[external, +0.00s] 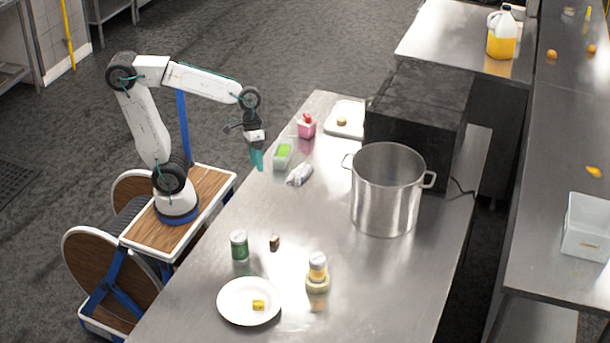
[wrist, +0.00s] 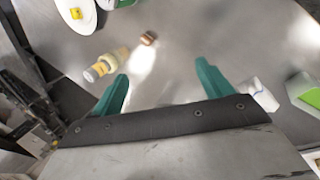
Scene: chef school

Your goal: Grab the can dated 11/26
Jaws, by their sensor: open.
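A green can with a pale top (external: 239,246) stands upright on the near part of the steel table, above the plate in the external view. Only its edge shows at the top of the wrist view (wrist: 115,3). No date on it is legible. My gripper (external: 257,160) is open and empty, pointing down near the table's left edge, well apart from the can. In the wrist view its two teal fingers (wrist: 163,70) are spread with bare table between them.
A white plate (external: 232,311) with a yellow piece, a brown piece (external: 274,242) and a yellowish bottle (external: 317,274) are near the can. A green-filled container (external: 283,154), crumpled white item (external: 299,174) and pink container (external: 306,126) are near my gripper. A large pot (external: 385,195) stands right.

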